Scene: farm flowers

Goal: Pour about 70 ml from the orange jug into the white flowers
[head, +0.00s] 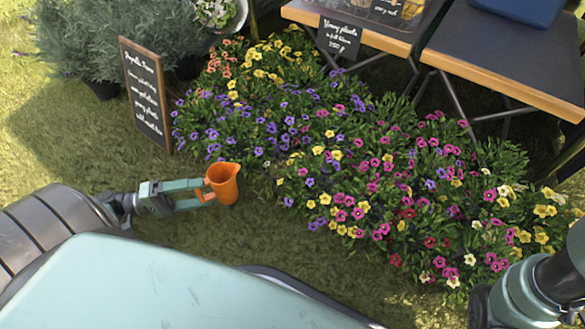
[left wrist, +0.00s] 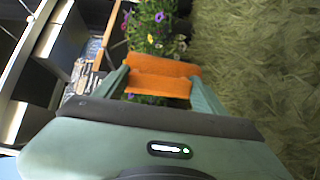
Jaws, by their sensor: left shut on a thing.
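The orange jug (head: 223,185) is at the end of my left gripper (head: 203,191), over the grass at the near left edge of the flower bed. The gripper is shut on it, at its handle side. The jug looks about upright, its open top showing; its contents cannot be made out. In the left wrist view the orange jug (left wrist: 160,78) sits between the two fingers. A few whitish flowers (head: 470,259) grow in the right part of the bed, away from the jug. Pale flowers (head: 213,12) also stand in a light pot at the top. My right gripper is not seen.
A mixed bed of purple (head: 212,134), yellow and pink (head: 358,213) flowers fills the middle. A chalkboard sign (head: 147,95) stands left of it. Dark-topped tables (head: 505,50) with wooden edges stand behind. Open grass (head: 60,130) lies at the left.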

